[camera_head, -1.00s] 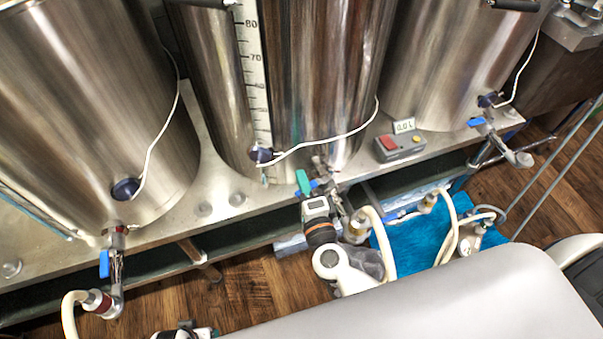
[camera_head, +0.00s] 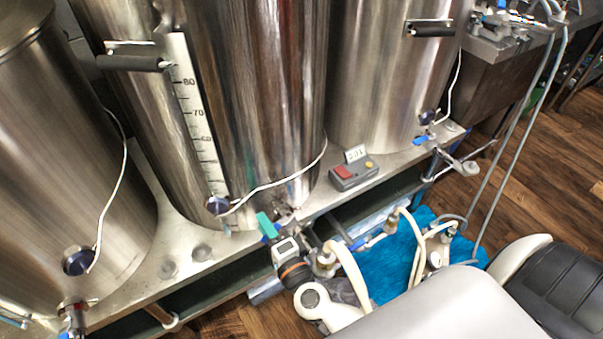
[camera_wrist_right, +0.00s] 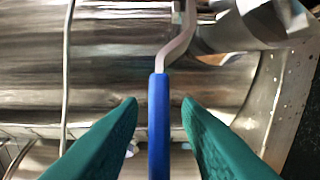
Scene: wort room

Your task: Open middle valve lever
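The middle valve lever is a blue handle on a bent metal stem. In the right wrist view the lever (camera_wrist_right: 158,125) stands upright in the picture, between my two green fingers. My right gripper (camera_wrist_right: 160,104) is open, with a visible gap on each side of the lever. In the head view my right gripper (camera_head: 266,225) is at the foot of the middle kettle (camera_head: 255,110). There the green fingers and my wrist hide most of the valve, and only a bit of blue shows. My left gripper is not in view.
A left kettle (camera_head: 60,150) and a right kettle (camera_head: 380,80) flank the middle one on a metal shelf. A grey box with a red button (camera_head: 352,173) sits on the shelf to the right. Hoses and fittings lie by a blue cloth (camera_head: 395,262) below.

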